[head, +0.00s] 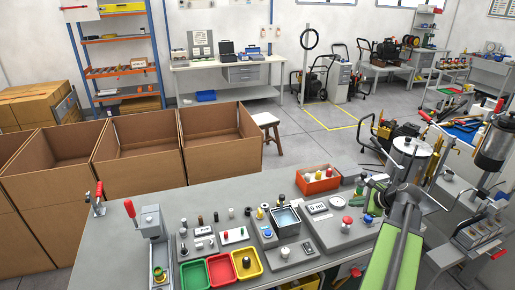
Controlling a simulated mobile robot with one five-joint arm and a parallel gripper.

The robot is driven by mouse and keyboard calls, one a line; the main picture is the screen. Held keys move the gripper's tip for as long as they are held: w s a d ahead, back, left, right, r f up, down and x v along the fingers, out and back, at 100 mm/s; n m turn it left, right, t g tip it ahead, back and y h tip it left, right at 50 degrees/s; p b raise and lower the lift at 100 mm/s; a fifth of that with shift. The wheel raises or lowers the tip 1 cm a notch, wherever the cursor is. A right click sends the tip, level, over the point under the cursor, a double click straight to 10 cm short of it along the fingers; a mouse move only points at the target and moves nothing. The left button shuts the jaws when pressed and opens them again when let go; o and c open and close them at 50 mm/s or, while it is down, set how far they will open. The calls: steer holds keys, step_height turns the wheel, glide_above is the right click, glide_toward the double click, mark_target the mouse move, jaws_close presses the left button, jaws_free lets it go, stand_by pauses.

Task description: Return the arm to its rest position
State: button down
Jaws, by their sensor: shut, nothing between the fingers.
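My arm, with green and grey links, rises from the lower right of the head view over the right end of the grey workbench (110,262).
The bench holds a lever press (153,232), red, green and yellow trays (222,270), test units and an orange-red bin (317,182). Open cardboard boxes (137,165) stand behind its left side. A metal canister (408,160) and carts crowd the right. Floor beyond the bench is partly clear.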

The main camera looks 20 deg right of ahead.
steer(key=w+a+f+n+g+y, duration=0.15)
steer(key=w+a, duration=0.35)
steer(key=a, duration=0.6)
steer(key=w+a+n+g+y, duration=0.1)
steer(key=w+a+n, duration=0.25)
steer(key=a, duration=0.65)
steer(key=w+a+f+n+g+y, duration=0.1)
steer(key=w+a+n, duration=0.1)
steer(key=w+a, duration=0.65)
steer(key=s+a+f+n+g+h, duration=0.15)
steer(key=s+a+n, duration=0.3)
steer(key=a, duration=0.55)
steer(key=s+a+f+n+g, duration=0.2)
steer(key=s+a+n, duration=0.25)
steer(key=a, duration=0.65)
steer(key=s+d+f+n+g+h, duration=0.1)
steer(key=s+d+n+g+h, duration=0.1)
steer(key=n, duration=0.7)
steer(key=s+d+h, duration=0.1)
steer(key=s, duration=0.1)
steer(key=shift+s+d, duration=0.25)
steer(key=shift+s, duration=0.15)
steer(key=shift+f, duration=0.1)
